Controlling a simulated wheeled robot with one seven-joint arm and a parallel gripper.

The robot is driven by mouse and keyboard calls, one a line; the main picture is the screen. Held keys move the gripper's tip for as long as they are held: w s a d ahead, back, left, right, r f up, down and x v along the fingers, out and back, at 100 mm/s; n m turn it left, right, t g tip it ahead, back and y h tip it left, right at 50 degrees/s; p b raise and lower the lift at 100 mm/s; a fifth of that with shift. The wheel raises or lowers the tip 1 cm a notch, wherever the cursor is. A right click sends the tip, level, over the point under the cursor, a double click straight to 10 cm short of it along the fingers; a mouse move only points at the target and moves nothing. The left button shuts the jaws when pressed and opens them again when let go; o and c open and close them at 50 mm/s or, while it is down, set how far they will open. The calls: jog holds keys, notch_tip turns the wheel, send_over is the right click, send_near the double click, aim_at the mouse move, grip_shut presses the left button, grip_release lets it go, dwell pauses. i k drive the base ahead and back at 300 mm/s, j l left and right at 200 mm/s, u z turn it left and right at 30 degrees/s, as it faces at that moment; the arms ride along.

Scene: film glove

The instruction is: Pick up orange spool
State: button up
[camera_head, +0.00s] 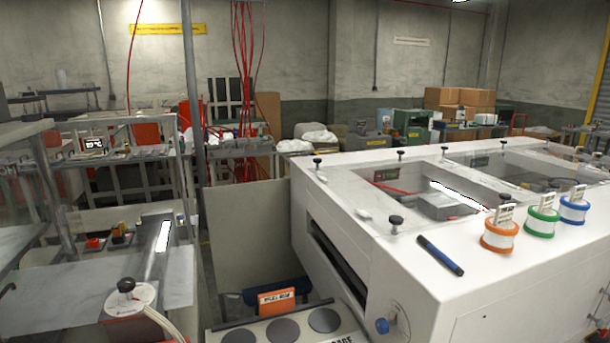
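The orange spool (499,237) stands upright on the white machine top, near its right front edge. It is a white roll with orange rims and a small white tag standing on top. A green-rimmed spool (541,222) and a blue-rimmed spool (573,209) stand behind it to the right in a slanting row, each with a similar tag. A dark knob sits just behind the orange spool, partly hidden by its tag. My gripper is not in this view.
A dark blue marker (440,256) lies left of the orange spool on the white machine top (400,250). Black knobs and clear window panels (430,192) lie behind. A box with round dark pads (290,328) and a cluttered bench (120,255) stand at left.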

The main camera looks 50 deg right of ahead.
aim_at(499, 234)
jog(key=z, duration=2.3)
jog(key=l+u, duration=0.15)
jog(key=i+l, duration=0.05)
jog(key=l, duration=0.05)
